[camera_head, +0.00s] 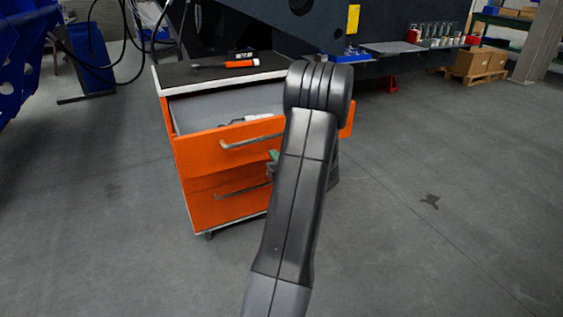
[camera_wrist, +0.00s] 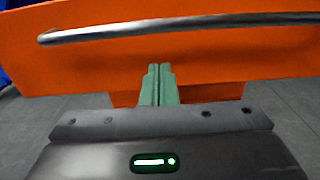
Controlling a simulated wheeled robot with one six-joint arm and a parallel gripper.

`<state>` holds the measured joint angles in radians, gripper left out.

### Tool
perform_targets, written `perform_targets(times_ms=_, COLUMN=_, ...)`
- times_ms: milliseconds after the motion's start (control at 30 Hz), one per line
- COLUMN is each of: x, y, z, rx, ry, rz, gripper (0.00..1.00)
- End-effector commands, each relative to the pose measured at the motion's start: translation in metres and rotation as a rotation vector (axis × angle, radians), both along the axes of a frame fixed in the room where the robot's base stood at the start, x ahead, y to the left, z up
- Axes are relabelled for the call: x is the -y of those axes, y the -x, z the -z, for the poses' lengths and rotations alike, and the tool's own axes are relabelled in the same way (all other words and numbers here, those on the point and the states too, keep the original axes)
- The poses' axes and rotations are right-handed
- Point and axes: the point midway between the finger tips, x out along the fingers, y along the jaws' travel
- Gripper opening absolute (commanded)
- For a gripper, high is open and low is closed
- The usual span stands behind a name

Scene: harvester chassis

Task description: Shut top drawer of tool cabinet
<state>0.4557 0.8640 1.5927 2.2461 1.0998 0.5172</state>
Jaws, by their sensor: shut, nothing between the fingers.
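The orange tool cabinet (camera_head: 222,205) stands left of centre in the head view, with a dark top. Its top drawer (camera_head: 195,154) is pulled out, and light items lie inside it. The drawer's silver bar handle (camera_head: 240,143) runs along its front, and the handle (camera_wrist: 180,29) crosses the upper part of the wrist view. My gripper (camera_wrist: 159,70) is shut and empty, its green fingertips pointing at the orange front (camera_wrist: 230,55) below the handle. In the head view my arm hides most of my gripper and the drawer's right part. I cannot tell whether the fingertips touch the front.
An orange-handled tool (camera_head: 242,64) lies on the cabinet top. A lower drawer handle (camera_head: 243,191) shows below the top drawer. A large dark machine body (camera_head: 400,25) stands behind. Cardboard boxes (camera_head: 478,62) sit far right. The floor (camera_head: 440,210) to the right is clear.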

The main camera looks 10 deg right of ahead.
Motion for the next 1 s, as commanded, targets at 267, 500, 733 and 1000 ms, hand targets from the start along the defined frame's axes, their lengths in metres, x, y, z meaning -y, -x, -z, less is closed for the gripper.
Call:
perform_targets(times_ms=267, x=-0.017, y=-0.048, z=-0.001, rx=-0.001, ry=0.000, rz=-0.002, gripper=0.00)
perform_targets(times_ms=500, x=-0.021, y=-0.063, z=0.000, rx=-0.002, ry=0.001, rz=-0.001, gripper=0.00)
perform_targets(times_ms=733, x=-0.021, y=-0.064, z=0.000, rx=-0.001, ry=0.000, rz=-0.001, gripper=0.00)
perform_targets(times_ms=1000, x=-0.021, y=-0.064, z=0.001, rx=-0.001, ry=0.001, rz=-0.001, gripper=0.00)
